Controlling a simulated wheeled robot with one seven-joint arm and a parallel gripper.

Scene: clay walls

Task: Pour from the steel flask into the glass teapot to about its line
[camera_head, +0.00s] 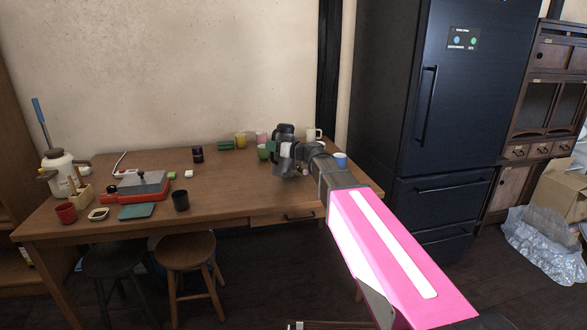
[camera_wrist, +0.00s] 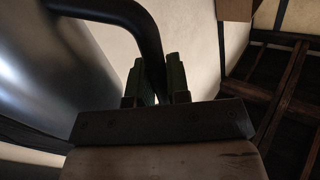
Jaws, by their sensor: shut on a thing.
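The steel flask shows in the wrist view as a smooth silver body (camera_wrist: 70,85) on the left with a curved black handle (camera_wrist: 125,12). The fingers of my gripper (camera_wrist: 159,78) are shut on this handle, one on each side. In the head view my gripper (camera_head: 288,153) is over the back right part of the table, at the dark flask (camera_head: 284,130). The arm partly hides it. I cannot tell whether the flask touches the table. I cannot make out the glass teapot or its line in either view.
The wooden table (camera_head: 225,185) holds a purple can (camera_head: 197,154), a yellow cup (camera_head: 240,140), a green cup (camera_head: 263,152), a cream mug (camera_head: 313,135) and a blue cup (camera_head: 340,160) around my gripper. A dark cup (camera_head: 180,200) stands near the front. A dark fridge (camera_head: 440,110) stands right.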

